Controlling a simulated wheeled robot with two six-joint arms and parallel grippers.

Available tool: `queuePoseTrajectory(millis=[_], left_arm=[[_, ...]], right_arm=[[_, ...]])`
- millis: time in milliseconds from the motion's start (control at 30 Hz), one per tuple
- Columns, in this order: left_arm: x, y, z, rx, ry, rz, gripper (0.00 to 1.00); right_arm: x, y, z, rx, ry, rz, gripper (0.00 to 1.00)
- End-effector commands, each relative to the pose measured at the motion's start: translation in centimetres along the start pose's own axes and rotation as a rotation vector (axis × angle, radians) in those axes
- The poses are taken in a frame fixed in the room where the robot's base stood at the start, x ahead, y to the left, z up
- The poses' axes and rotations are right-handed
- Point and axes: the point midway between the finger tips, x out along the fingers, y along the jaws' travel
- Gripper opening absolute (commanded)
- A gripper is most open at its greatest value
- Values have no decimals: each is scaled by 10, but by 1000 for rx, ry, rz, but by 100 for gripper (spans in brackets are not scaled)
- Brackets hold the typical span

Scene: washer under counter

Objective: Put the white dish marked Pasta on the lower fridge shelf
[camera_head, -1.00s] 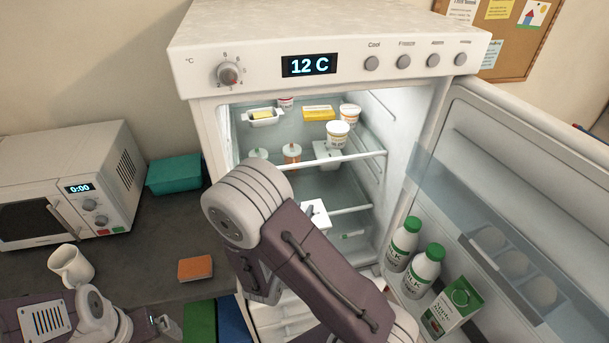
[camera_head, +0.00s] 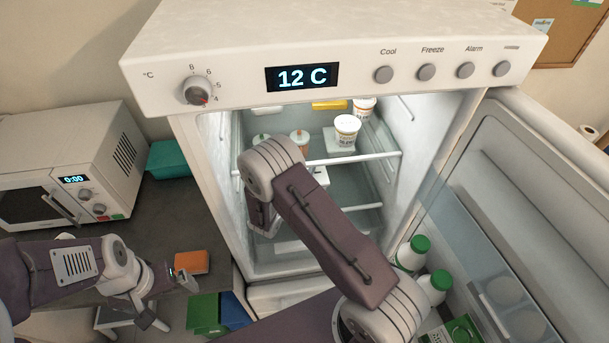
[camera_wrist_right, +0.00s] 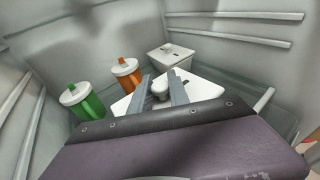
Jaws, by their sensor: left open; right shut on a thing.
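In the right wrist view a white dish (camera_wrist_right: 203,88) with a round knob sits between my right gripper's fingers (camera_wrist_right: 160,88), which are shut on the knob. A corner of the dish shows past my right arm in the head view (camera_head: 321,176), inside the open fridge (camera_head: 208,200). My right forearm hides the gripper there. The marking on the dish cannot be read. The lower fridge shelf (camera_head: 362,208) shows partly behind my arm. My left gripper (camera_head: 184,277) is open and empty, beside an orange sponge (camera_head: 192,262) at the counter.
A green jar (camera_wrist_right: 84,103), an orange jar (camera_wrist_right: 127,75) and another white box (camera_wrist_right: 170,56) stand close to the dish. A white cup (camera_head: 347,130) is on the upper shelf. Bottles (camera_head: 413,251) line the open door (camera_head: 500,180) at right.

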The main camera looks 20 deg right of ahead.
Motion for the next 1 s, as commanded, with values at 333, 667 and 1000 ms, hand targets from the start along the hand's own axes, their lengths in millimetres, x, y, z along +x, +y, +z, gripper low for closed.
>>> queuePoseTrajectory(millis=[333,667,1000], left_arm=[[-9,0,-1,0,0,0,100],[-10,0,-1,0,0,0,100],[-7,0,0,0,0,0,100]], right_arm=[[9,5,-26,-2,0,-2,0],[13,6,-42,2,-1,0,0],[13,6,-46,0,1,-1,44]])
